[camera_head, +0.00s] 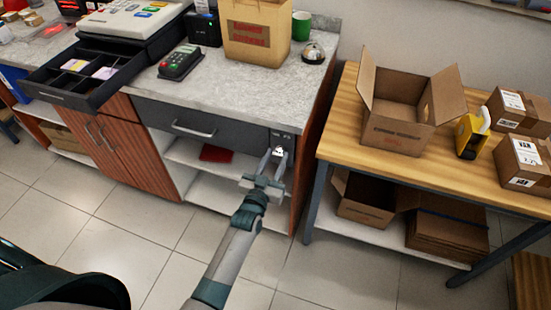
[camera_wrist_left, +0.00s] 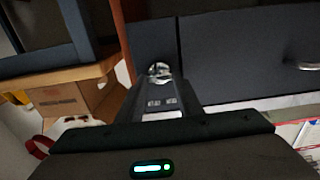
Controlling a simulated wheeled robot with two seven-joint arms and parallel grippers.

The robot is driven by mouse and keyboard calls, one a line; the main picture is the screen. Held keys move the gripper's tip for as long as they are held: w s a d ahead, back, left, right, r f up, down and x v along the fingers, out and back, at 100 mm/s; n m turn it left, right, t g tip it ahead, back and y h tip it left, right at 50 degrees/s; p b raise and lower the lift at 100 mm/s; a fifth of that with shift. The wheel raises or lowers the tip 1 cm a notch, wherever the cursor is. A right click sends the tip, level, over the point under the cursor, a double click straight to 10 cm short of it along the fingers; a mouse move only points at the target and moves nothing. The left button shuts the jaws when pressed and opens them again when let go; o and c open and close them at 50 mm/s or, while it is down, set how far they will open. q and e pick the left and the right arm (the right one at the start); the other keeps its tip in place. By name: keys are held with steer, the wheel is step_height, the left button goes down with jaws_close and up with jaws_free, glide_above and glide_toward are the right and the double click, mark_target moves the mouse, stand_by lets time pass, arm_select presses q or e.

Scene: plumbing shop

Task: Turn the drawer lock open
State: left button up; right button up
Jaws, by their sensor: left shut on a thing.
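The drawer lock (camera_head: 279,150) is a small silver piece on the dark panel at the right end of the counter front. It also shows in the left wrist view (camera_wrist_left: 160,69), where its shape is partly hidden by my fingers. My left gripper (camera_head: 277,156) is at the panel, its fingertips shut on the lock; the wrist view shows the fingertips (camera_wrist_left: 159,76) around it. The dark grey drawer (camera_head: 230,135) beside the lock looks shut. Its silver bar handle (camera_head: 193,129) is left of my gripper. My right gripper is not in view.
An open cash drawer (camera_head: 62,98) juts out at the left of the grey countertop (camera_head: 235,88). A wooden table (camera_head: 345,135) with cardboard boxes (camera_head: 400,130) stands close to the right of my left arm. The tiled floor in front of the counter is clear.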

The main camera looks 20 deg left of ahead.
arm_select(q)
steer(key=shift+n, duration=1.5)
steer(key=n, duration=0.3)
steer(key=shift+a+n, duration=0.15)
steer(key=shift+n, duration=0.25)
steer(key=n, duration=0.5)
steer(key=n+b, duration=0.1)
steer(key=n, duration=0.4)
steer(key=shift+a+f, duration=0.1)
steer(key=shift+f, duration=0.1)
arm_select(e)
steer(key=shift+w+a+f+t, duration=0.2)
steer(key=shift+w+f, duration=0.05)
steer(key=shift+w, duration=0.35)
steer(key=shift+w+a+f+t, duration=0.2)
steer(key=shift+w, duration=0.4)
arm_select(q)
steer(key=o, duration=1.1)
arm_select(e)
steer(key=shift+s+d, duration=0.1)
